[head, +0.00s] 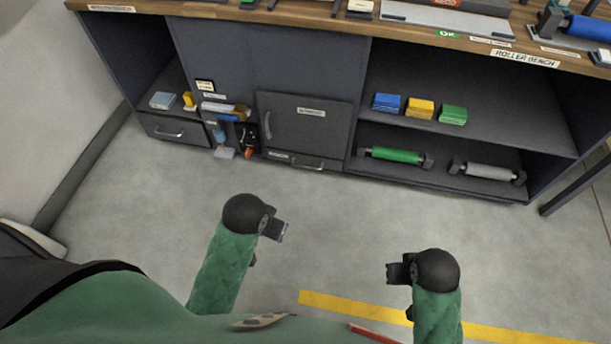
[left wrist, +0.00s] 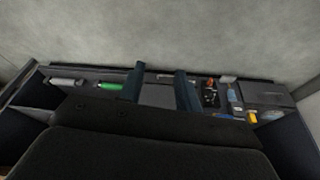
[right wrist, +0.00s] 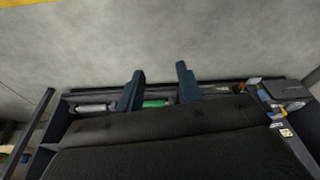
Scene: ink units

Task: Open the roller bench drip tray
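The bench carries a "ROLLER BENCH" label (head: 527,59) on its wooden front edge. A low, wide drawer front (head: 285,157) with a bar handle (head: 307,166) sits at the bottom under a closed grey cabinet door (head: 305,124); it looks shut. Its small label is too small to read, so I cannot confirm that it is the drip tray. My left gripper (head: 279,231) is open and empty, over the floor in front of this drawer. My right gripper (head: 392,272) is open and empty, farther right and back from the bench. Both wrist views show spread fingers with nothing between them.
Another drawer (head: 172,129) with a handle sits at left. Tools hang beside the cabinet door. Right shelves hold blue (head: 386,102), yellow (head: 420,107) and green (head: 453,114) blocks, above a green roller (head: 395,155) and a grey roller (head: 487,171). The floor before the bench is clear.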

